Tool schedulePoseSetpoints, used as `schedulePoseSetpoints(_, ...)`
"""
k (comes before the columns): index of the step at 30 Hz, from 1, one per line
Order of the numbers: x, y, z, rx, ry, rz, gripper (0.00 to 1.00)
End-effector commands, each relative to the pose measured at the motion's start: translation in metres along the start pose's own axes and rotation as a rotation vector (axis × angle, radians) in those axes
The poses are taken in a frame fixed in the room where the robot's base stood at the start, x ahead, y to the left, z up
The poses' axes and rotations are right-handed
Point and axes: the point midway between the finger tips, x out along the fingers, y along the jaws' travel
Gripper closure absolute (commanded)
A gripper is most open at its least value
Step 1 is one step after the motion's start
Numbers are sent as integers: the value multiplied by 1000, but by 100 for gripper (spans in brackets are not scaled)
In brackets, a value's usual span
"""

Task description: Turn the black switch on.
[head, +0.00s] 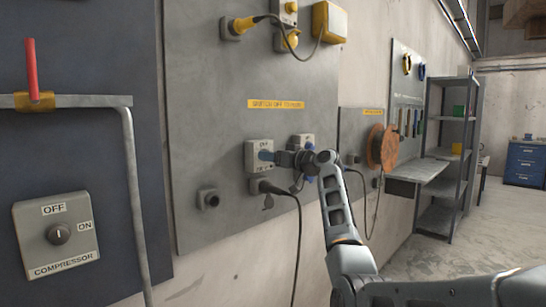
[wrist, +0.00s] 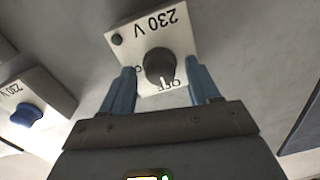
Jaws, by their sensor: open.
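The black switch (wrist: 160,65) is a round black knob on a pale box (wrist: 182,38) marked 230 V, seen upside down in the wrist view. Its white pointer mark is at the OFF lettering. My gripper (wrist: 162,75) is open, with one blue finger on each side of the knob; I cannot tell whether they touch it. In the head view my gripper (head: 267,155) is at the front of the left switch box (head: 252,147) on the grey panel, and the knob is hidden behind the fingers.
A similar box with a blue knob (wrist: 27,115) is beside it. A black plug and cable (head: 265,187) hang below the left box. A compressor switch box (head: 57,235) and a grey rail (head: 130,180) are at left. Shelves (head: 447,160) stand at right.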

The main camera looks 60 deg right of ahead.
Motion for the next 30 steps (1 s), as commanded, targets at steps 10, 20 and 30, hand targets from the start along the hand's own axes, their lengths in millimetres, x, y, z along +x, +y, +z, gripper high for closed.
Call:
schedulePoseSetpoints(10,0,0,0,0,0,0,55)
schedulePoseSetpoints(20,0,0,0,0,1,0,87)
schedulePoseSetpoints(30,0,0,0,25,1,0,95)
